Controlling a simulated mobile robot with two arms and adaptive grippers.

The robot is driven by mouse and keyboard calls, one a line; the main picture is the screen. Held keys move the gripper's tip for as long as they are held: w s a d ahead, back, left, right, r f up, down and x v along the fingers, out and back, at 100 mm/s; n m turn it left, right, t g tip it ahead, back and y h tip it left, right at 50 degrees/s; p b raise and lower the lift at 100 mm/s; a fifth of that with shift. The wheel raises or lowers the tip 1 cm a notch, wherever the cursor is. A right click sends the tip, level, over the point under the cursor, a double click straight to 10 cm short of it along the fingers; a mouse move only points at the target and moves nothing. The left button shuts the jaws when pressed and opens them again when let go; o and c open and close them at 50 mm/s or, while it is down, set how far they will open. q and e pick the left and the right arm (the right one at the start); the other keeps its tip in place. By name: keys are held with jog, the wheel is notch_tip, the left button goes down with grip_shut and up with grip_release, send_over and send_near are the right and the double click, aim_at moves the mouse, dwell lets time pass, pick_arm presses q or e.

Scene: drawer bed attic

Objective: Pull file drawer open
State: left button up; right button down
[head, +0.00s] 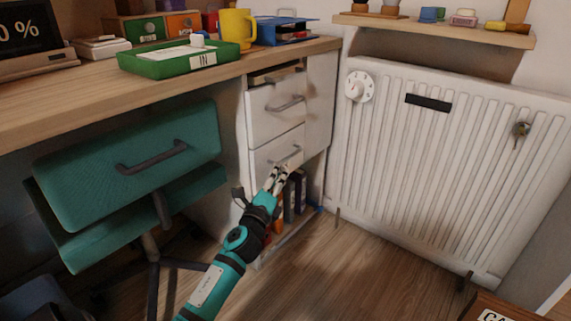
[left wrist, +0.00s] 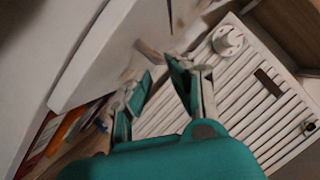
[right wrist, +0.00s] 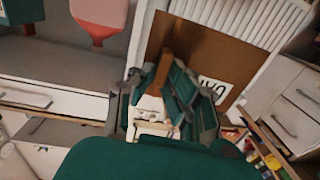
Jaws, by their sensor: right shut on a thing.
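A white drawer unit stands under the right end of the desk. Its lowest drawer (head: 268,157) has a grey bar handle (head: 290,157) and looks closed; no label shows which drawer is the file drawer. My left gripper (head: 277,174) is just below and in front of that handle. In the left wrist view, my left gripper's fingers (left wrist: 160,88) are apart, with the handle (left wrist: 149,50) beyond the tips and nothing clearly between them. In the right wrist view, my right gripper (right wrist: 158,92) is shut on a narrow brown piece (right wrist: 163,68). The head view does not show it.
Binders (head: 298,190) fill the open shelf below the drawers. A teal chair (head: 120,170) stands left, close to my left arm. A white radiator (head: 440,160) is at right. A brown box (head: 500,308) sits at the lower right. The wooden floor (head: 350,265) between is clear.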

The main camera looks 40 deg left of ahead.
aim_at(284, 160)
pick_arm(q)
jog(key=b+x, duration=0.1)
jog(key=x, duration=0.5)
jog(key=shift+w+a+b, duration=0.15)
jog(key=shift+w+b, duration=0.1)
jog(key=shift+b, duration=0.05)
grip_shut()
